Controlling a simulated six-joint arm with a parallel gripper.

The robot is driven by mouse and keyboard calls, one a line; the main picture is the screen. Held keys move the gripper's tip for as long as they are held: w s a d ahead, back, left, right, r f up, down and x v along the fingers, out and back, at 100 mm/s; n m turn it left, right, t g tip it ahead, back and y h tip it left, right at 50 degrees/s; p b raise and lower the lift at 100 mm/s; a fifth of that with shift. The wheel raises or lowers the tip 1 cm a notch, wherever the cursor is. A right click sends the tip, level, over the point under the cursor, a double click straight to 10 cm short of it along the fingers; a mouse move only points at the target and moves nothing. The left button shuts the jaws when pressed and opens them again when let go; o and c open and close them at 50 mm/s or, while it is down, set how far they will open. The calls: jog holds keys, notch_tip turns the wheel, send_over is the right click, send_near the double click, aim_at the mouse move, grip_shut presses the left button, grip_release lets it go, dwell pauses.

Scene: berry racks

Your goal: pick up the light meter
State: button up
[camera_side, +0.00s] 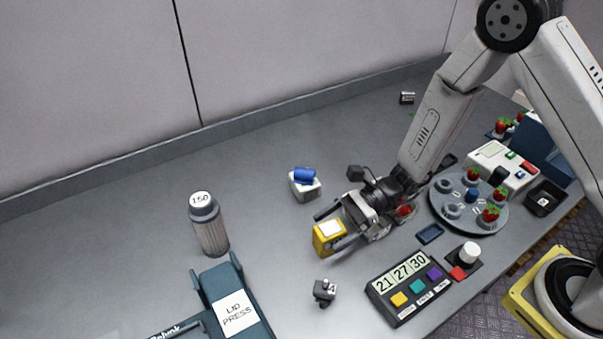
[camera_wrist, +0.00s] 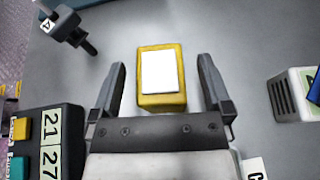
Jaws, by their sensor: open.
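The light meter appears to be the yellow box with a white face (camera_side: 329,235), on the grey table near the middle of the side view. In the wrist view the yellow box (camera_wrist: 161,78) sits centred just beyond and between the fingertips. My gripper (camera_side: 333,227) is low over the table with its fingers spread on either side of the box. In the wrist view my gripper (camera_wrist: 163,82) is open, with a visible gap between each finger and the box.
A timer panel (camera_side: 409,289) and a small grey clamp marked 4 (camera_side: 324,291) stand in front. A white block with a blue roll (camera_side: 304,184) is behind. A bottle marked 150 (camera_side: 208,225) and a lid press (camera_side: 233,300) are left. A round berry rack (camera_side: 468,225) is right.

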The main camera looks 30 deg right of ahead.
aim_at(331, 228)
jog(key=shift+a+f, duration=0.15)
jog(key=shift+a, duration=0.25)
grip_shut()
dwell(0.4)
jog(key=shift+r, duration=5)
